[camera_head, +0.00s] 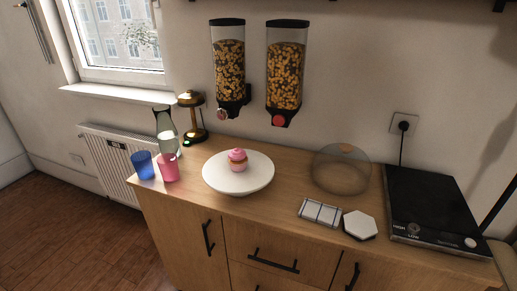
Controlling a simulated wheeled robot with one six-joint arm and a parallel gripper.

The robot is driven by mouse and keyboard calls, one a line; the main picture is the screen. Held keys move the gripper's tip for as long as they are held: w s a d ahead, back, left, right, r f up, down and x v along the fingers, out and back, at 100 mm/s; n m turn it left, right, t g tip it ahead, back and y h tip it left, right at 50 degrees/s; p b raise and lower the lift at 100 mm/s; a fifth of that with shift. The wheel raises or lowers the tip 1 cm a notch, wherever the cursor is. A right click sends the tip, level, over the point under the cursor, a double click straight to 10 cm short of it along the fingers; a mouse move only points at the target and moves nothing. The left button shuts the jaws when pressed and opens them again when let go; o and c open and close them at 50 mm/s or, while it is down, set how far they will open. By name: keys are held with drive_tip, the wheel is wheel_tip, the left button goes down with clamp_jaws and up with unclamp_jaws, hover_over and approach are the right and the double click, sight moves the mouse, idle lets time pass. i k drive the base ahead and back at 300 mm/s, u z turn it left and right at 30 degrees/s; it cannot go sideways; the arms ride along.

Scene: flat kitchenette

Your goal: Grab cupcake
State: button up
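A cupcake (237,160) with pink frosting stands upright near the middle of a round white plate (257,177). The plate is on the wooden counter (290,205), left of its middle. Nothing covers the cupcake. My gripper is not in view.
A blue cup (143,165), a pink cup (168,168), a glass carafe (166,132) and a brass lamp (193,118) stand left of the plate. A clear dome (341,173), white tiles (320,212) and a black hotplate (430,208) are to the right. Two cereal dispensers (285,75) hang above.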

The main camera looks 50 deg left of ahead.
sight(237, 159)
drive_tip(key=i, duration=0.35)
drive_tip(key=z, duration=0.2)
drive_tip(key=k, duration=1.6)
drive_tip(key=u, duration=0.85)
drive_tip(key=i, duration=0.75)
